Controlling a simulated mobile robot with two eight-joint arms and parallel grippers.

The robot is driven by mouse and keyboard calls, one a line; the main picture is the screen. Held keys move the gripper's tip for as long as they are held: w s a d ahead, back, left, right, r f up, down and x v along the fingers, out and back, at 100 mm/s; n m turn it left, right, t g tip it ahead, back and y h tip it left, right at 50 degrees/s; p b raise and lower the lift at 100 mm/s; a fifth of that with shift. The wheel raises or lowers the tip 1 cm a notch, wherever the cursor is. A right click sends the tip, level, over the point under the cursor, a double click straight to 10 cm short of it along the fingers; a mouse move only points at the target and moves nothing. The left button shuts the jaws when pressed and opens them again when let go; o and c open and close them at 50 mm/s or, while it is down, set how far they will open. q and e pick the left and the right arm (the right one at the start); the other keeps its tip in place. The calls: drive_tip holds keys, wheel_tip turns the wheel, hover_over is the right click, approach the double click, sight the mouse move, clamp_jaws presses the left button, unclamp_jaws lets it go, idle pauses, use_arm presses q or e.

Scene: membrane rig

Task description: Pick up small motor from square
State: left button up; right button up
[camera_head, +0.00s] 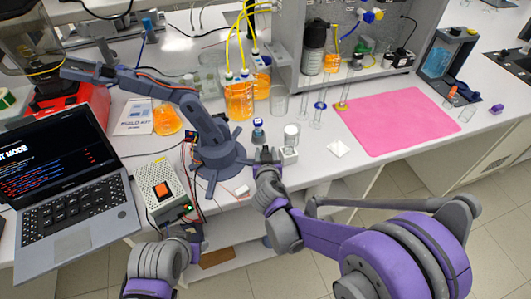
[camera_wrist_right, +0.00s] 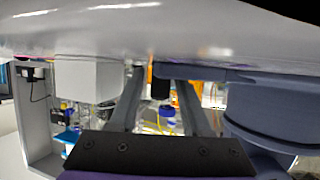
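My right gripper (camera_head: 266,156) is at the front edge of the white bench, just right of the grey base of the small bench arm. In the right wrist view its two fingers (camera_wrist_right: 158,105) stand apart, with a dark upright thing (camera_wrist_right: 160,74) showing between or beyond them. I cannot tell whether that is the small motor. A white square piece (camera_head: 338,148) lies flat on the bench to the right and looks bare. I cannot make out a small motor for certain. My left gripper (camera_head: 190,234) is low at the left, below the bench edge, and its fingers are unclear.
A small blue-topped bottle (camera_head: 258,126) stands just behind the right gripper. A white block (camera_head: 289,156) is close to its right and also shows in the right wrist view (camera_wrist_right: 90,78). The bench arm's base (camera_head: 219,158) is close left. The pink mat (camera_head: 405,118) is clear.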

clamp_jaws()
drive_tip(key=shift+r, duration=0.15)
